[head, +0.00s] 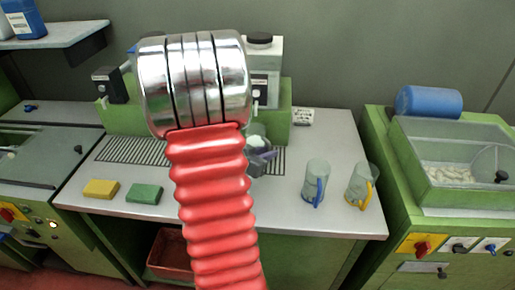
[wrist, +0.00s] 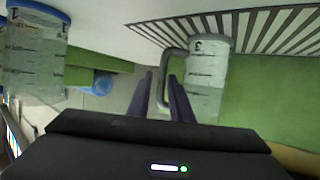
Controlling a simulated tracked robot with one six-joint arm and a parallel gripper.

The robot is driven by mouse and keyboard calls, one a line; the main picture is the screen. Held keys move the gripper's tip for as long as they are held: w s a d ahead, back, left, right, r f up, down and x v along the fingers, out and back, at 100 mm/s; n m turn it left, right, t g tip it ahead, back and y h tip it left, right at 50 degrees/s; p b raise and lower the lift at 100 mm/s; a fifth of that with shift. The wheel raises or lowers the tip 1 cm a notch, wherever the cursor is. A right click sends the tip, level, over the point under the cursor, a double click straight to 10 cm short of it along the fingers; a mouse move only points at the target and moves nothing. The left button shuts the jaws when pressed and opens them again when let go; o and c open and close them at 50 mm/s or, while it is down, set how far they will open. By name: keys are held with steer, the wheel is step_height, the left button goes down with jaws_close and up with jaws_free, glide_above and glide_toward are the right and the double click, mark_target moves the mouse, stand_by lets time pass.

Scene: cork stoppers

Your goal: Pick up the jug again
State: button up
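In the wrist view a clear jug (wrist: 206,78) with printed markings and a grey handle (wrist: 163,68) stands right of my gripper (wrist: 161,78). My gripper's two dark fingers are apart, with the handle between them; a gap shows on the left side. In the head view my gripper (head: 262,158) is partly hidden behind my red arm, and the jug (head: 257,142) shows only in part beside it. Two other jugs stand to the right on the counter, one with a blue handle (head: 316,178) and one with a yellow handle (head: 359,184).
A yellow sponge (head: 101,189) and a green sponge (head: 145,193) lie at the counter's front left. A drain grate (head: 130,150) lies behind them. A glass-lidded bin (head: 455,170) stands at the right. The wrist view shows another marked container (wrist: 33,60) at left.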

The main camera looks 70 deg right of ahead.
steer(key=shift+x, duration=2.65)
steer(key=shift+r, duration=0.1)
jaws_close()
